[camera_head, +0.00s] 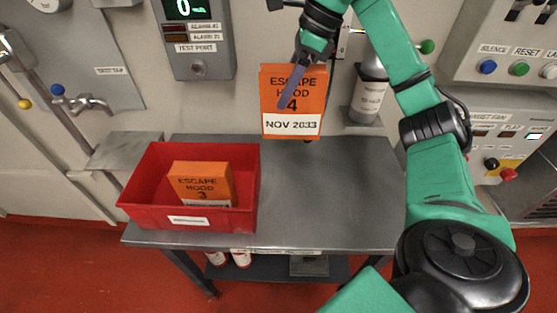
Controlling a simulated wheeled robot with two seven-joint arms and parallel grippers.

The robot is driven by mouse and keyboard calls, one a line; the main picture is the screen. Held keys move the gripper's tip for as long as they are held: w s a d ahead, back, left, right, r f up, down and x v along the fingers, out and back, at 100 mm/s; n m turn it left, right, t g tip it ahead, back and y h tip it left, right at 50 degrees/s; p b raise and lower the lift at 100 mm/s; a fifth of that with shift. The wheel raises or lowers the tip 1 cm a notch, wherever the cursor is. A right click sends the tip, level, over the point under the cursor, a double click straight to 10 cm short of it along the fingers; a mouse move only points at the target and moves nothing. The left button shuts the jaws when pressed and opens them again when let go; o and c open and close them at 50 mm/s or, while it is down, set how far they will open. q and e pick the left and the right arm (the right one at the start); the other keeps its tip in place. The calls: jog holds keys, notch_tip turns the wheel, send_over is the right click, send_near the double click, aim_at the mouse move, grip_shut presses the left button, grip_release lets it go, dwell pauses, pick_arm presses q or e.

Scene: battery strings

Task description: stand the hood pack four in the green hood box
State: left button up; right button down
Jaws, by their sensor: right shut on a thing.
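An orange pack marked "ESCAPE HOOD 4" with a white "NOV 2033" label (308,108) is held upright above the steel table (325,195). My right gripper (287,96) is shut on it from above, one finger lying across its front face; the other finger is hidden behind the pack. A red box (188,223) stands on the table's left part. Inside it stands another orange pack, marked "ESCAPE HOOD 3" (201,180), tilted slightly. The box in view is red; no green box shows. My left gripper is not in view.
The table's middle and right are bare. A cylinder (370,95) stands on a wall bracket behind the table. A tap (88,103) and a small steel ledge (125,150) are at the left. Control panels (505,125) are at the right wall. Bottles (240,258) sit on the lower shelf.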

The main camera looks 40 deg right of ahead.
aim_at(287, 112)
jog(key=f+b, duration=0.1)
jog(key=s+a+f, duration=0.1)
jog(key=f, duration=0.1)
jog(key=s+f+b, duration=0.1)
jog(key=shift+a+f+b, duration=0.25)
jog(key=shift+f+b, duration=0.05)
jog(key=shift+f, duration=0.1)
notch_tip(287, 112, down, 14)
jog(key=b, duration=0.1)
jog(key=shift+b, duration=0.3)
jog(key=shift+c, duration=0.9)
grip_release()
jog(key=shift+s+r, duration=0.1)
jog(key=shift+r, duration=0.05)
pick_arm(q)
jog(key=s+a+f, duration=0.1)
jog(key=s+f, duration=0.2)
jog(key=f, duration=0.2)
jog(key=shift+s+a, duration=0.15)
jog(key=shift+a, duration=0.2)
pick_arm(e)
jog(key=shift+o, duration=0.3)
jog(key=shift+r, duration=0.1)
